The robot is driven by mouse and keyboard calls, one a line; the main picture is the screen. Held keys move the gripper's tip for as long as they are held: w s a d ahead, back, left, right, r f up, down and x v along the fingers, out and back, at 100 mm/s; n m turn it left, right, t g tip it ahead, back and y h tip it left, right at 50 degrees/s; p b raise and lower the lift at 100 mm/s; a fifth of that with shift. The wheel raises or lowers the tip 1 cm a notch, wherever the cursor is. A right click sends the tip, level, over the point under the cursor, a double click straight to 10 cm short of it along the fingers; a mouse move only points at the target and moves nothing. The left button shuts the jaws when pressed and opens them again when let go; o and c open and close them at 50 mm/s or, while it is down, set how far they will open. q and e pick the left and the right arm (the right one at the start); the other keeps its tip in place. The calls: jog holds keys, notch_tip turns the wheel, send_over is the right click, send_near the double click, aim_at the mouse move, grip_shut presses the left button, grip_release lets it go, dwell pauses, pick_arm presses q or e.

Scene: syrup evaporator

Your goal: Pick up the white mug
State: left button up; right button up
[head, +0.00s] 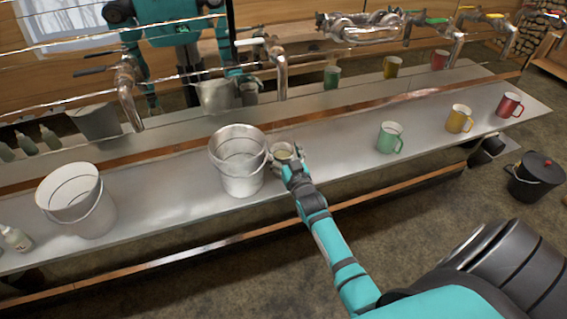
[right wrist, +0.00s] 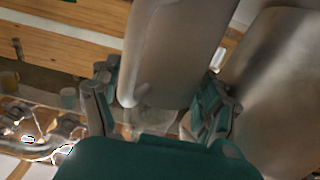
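The white mug (head: 282,151) stands on the metal counter, just right of a steel bucket (head: 238,170). Only its pale rim and inside show clearly in the head view; my right gripper (head: 287,160) covers its near side. The gripper's fingers lie on either side of the mug. In the right wrist view, a pale grey rounded body (right wrist: 170,50) fills the space between the two spread fingers of the right gripper (right wrist: 158,100). I cannot tell whether the fingers press on it. My left gripper is not in view.
Green (head: 389,138), yellow (head: 459,119) and red (head: 509,105) mugs stand farther right on the counter. A second bucket (head: 76,200) and a small white bottle (head: 16,239) are at the left. Taps (head: 280,65) hang along the back. The counter between white and green mugs is clear.

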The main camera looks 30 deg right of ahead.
jog(key=c, duration=1.4)
jog(key=shift+c, duration=0.3)
jog(key=shift+r, duration=0.2)
